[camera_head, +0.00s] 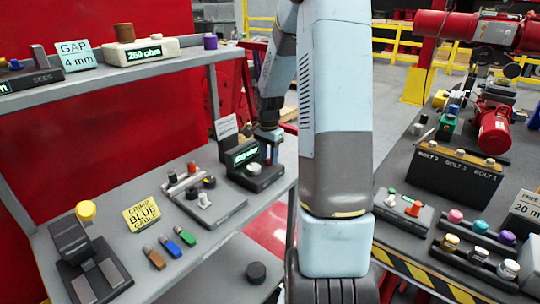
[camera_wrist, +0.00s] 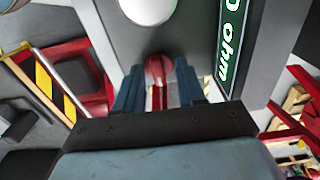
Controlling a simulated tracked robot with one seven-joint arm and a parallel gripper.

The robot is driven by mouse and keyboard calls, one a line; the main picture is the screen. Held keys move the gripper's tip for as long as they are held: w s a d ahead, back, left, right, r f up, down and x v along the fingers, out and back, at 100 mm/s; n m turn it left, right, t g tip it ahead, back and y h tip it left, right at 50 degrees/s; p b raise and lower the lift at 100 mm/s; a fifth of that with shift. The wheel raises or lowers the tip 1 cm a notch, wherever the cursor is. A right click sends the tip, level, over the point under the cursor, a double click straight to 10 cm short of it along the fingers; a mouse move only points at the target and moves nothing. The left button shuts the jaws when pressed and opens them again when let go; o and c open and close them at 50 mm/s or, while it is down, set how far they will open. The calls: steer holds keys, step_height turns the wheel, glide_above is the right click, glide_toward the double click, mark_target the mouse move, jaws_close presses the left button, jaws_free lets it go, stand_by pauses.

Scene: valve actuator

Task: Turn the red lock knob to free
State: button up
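The meter box (camera_head: 254,172) stands at the far right end of the left bench's lower shelf, with a green display and a white knob (camera_head: 253,168). In the wrist view its display (camera_wrist: 231,45) reads "0 ohm", partly cut off, and the white knob (camera_wrist: 148,8) shows at the top. The red lock knob (camera_wrist: 157,70) sits between my two blue fingers. My gripper (camera_wrist: 158,85) is drawn in close, with a finger against each side of the knob. In the head view my gripper (camera_head: 268,150) is small beside the box; the knob's pointing direction is unclear.
A card (camera_head: 226,127) stands behind the box. A switch panel (camera_head: 203,195) and several coloured blocks lie to its left. The upper shelf (camera_head: 130,78) overhangs the left bench. Another bench (camera_head: 400,172) with bolts and red piping is at right.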

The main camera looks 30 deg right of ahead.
steer(key=shift+c, duration=0.4)
jaws_close()
steer(key=shift+d+r, duration=0.1)
